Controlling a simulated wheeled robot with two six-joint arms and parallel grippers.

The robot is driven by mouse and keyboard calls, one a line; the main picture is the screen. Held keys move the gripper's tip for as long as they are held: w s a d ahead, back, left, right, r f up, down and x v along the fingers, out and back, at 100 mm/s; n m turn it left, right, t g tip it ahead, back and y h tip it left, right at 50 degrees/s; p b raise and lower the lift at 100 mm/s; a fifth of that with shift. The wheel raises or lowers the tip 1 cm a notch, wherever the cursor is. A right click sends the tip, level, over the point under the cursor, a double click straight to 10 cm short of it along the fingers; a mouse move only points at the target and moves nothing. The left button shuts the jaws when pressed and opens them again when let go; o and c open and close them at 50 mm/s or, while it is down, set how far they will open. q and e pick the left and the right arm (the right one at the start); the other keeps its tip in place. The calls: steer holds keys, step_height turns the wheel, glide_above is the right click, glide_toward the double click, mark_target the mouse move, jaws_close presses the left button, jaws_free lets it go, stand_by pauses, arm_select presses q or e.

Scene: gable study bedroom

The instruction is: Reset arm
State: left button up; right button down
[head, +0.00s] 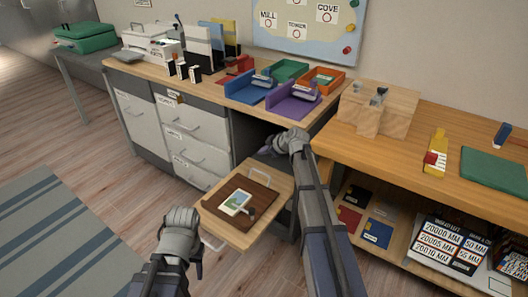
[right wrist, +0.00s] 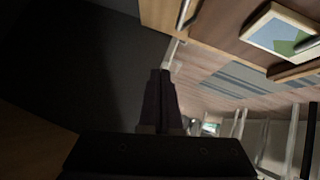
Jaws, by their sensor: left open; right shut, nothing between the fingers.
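My left gripper (head: 180,220) is low in the head view, in front of and left of the pull-out wooden board, and holds nothing I can see. Its fingertips are hard to make out. My right arm reaches up past the board's right side. My right gripper (head: 268,152) is at the dark opening under the desk, partly hidden by its own wrist. In the right wrist view its fingers (right wrist: 160,78) are together and empty, against a dark surface.
The wooden board (head: 222,226) carries a brown tray (head: 262,196) with a picture card (head: 236,202). Colored trays (head: 250,92) stand on the desk above. Floor at left is clear around a striped rug (head: 60,230).

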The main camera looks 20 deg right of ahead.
steer(key=shift+a, duration=0.1)
steer(key=s+a+f+m+g, duration=0.1)
steer(key=s+a+f+g, duration=0.1)
steer(key=s+a, duration=0.5)
steer(key=s+a+f+g, duration=0.2)
steer(key=s+a+f, duration=0.1)
steer(key=s+a, duration=0.45)
steer(key=s+a+f+m+g+h, duration=0.1)
steer(key=s+a+m+g+h, duration=0.15)
steer(key=s, duration=0.85)
steer(key=s+a+f+m+g+h, duration=0.1)
steer(key=s+a+g+h, duration=0.2)
steer(key=s, duration=0.8)
step_height(320, 180, up, 36)
steer(key=p, duration=3.5)
steer(key=shift+s+a+f+m+y, duration=0.15)
steer(key=shift+a+f+m+y, duration=0.1)
steer(key=shift+a+m+y, duration=0.15)
